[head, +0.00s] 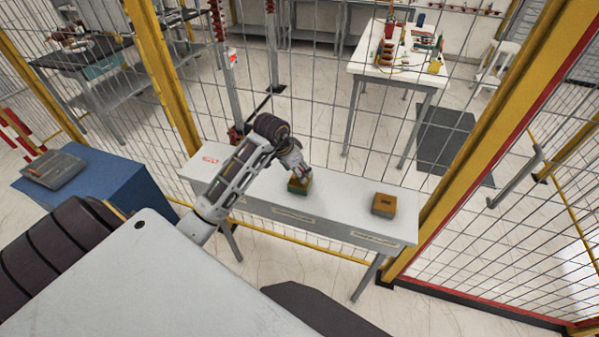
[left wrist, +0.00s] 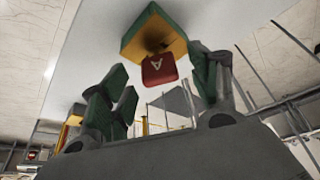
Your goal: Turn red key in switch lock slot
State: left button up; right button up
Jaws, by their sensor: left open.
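A green and yellow lock box (head: 299,186) stands on the narrow white table, under my left gripper (head: 301,171). In the left wrist view the lock box (left wrist: 152,28) shows its yellow face with a dark slot area, and the red key (left wrist: 160,69), marked with a letter A, sticks out from it towards the camera. My left gripper (left wrist: 158,72) is open, its green-padded fingers on either side of the key with gaps visible. In the head view the gripper mostly hides the key. My right gripper is in neither view.
A second yellow-brown box (head: 384,204) with a dark top opening stands right on the white table (head: 342,207). A wire mesh fence with yellow posts (head: 166,80) runs behind the table. A blue cabinet (head: 95,186) stands at the left.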

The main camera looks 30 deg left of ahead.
pick_arm(q)
jog(key=d+v, duration=0.1)
jog(key=v, duration=0.8)
jog(key=shift+a, duration=0.5)
